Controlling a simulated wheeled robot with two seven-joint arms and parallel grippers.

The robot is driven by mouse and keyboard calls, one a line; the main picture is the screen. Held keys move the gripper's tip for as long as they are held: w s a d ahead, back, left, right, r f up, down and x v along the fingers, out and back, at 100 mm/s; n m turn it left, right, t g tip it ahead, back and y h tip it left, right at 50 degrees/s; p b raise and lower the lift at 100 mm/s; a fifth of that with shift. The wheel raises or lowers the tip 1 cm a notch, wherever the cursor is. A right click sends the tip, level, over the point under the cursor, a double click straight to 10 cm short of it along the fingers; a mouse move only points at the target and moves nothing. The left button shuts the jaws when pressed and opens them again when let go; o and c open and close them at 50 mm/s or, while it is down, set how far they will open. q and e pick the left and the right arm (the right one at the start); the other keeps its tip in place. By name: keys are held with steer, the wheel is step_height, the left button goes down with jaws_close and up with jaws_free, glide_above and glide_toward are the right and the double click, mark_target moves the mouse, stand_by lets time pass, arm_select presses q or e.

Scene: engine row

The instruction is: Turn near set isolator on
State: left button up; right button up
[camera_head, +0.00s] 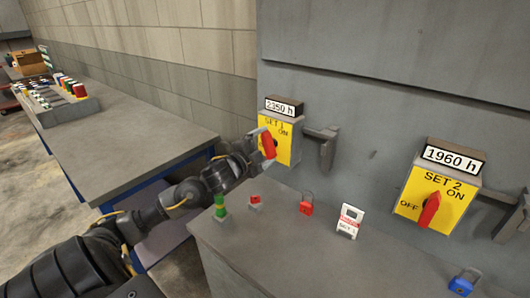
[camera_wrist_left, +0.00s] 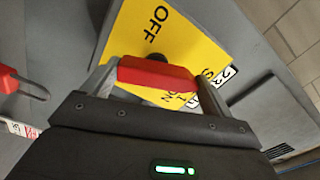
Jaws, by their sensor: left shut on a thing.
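The SET 1 isolator is a yellow plate (camera_head: 284,136) with a red handle (camera_head: 268,144) on the grey cabinet wall, under a sign reading 2350 h. My left gripper (camera_head: 258,152) is shut on this red handle. In the left wrist view the handle (camera_wrist_left: 150,72) lies across between my two fingertips, with the yellow plate (camera_wrist_left: 190,45) behind it. My right gripper is not in view.
On the grey ledge (camera_head: 300,250) below stand a green item (camera_head: 220,207), a small red item (camera_head: 255,200), a red padlock (camera_head: 306,206), a white tag (camera_head: 349,221) and a blue padlock (camera_head: 463,283). A grey bracket (camera_head: 325,140) juts out right of SET 1. A workbench (camera_head: 140,150) is at left.

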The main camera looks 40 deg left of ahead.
arm_select(q)
steer(key=shift+d+m+b, duration=0.1)
steer(key=shift+m+b, duration=1.25)
steer(key=shift+m, duration=0.75)
steer(key=o, duration=0.8)
steer(key=shift+s, duration=0.1)
steer(key=shift+s+f, duration=0.1)
steer(key=shift+s, duration=0.2)
steer(key=shift+s+d+b, duration=0.1)
steer(key=shift+s+b, duration=1.2)
steer(key=shift+s, duration=3.7)
